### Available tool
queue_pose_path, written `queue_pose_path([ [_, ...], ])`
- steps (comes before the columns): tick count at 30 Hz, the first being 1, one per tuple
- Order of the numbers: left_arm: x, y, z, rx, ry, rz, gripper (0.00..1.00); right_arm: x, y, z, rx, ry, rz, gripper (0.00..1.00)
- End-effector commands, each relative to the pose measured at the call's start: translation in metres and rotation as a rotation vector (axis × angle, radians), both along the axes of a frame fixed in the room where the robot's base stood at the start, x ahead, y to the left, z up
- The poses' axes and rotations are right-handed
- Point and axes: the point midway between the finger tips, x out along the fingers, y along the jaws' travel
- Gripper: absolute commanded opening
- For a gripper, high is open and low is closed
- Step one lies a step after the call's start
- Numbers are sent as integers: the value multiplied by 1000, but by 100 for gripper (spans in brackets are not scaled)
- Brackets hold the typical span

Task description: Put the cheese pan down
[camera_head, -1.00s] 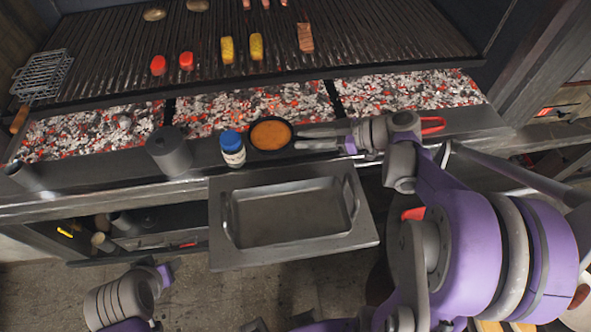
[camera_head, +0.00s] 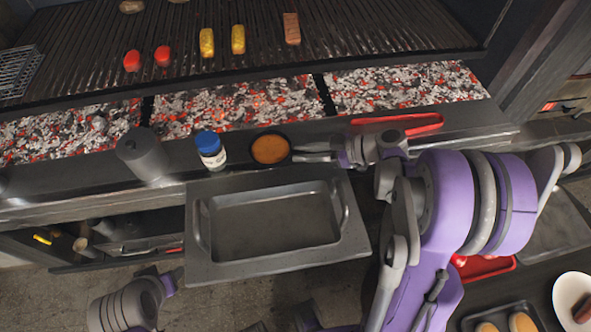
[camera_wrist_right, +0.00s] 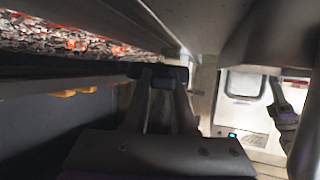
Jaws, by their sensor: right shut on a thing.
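The cheese pan (camera_head: 270,149) is a small round dark pan filled with orange cheese. In the head view it shows at the front ledge of the grill, right of the blue-capped bottle and behind the metal tray. My right gripper (camera_head: 298,153) comes in from the right and is shut on the pan's handle, which its fingers mostly hide. The pan looks level; I cannot tell whether its base touches the ledge. My left gripper is out of view; only part of that arm shows.
The bottle (camera_head: 210,150) and a grey canister (camera_head: 143,155) stand left of the pan. The metal tray (camera_head: 275,268) lies in front. Red tongs (camera_head: 400,122) lie on the ledge to the right. Hot coals (camera_head: 235,108) glow behind, below the grate (camera_head: 330,45).

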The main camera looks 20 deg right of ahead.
Motion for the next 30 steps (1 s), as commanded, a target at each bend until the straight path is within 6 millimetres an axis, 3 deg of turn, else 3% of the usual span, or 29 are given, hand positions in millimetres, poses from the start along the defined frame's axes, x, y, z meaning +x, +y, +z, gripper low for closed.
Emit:
queue_pose_path([
  [12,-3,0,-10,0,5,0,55,0,0,-49,2,-1,1,0],
  [20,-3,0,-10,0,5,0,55,0,0,-52,1,-1,0,0],
  [21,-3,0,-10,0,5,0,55,-1,0,-52,-1,1,0,27],
  [24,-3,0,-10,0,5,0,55,-1,0,-52,-1,1,0,45],
  [26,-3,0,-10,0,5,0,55,-1,0,-52,-1,1,0,55],
  [30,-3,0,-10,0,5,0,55,-1,0,-52,0,0,0,55],
])
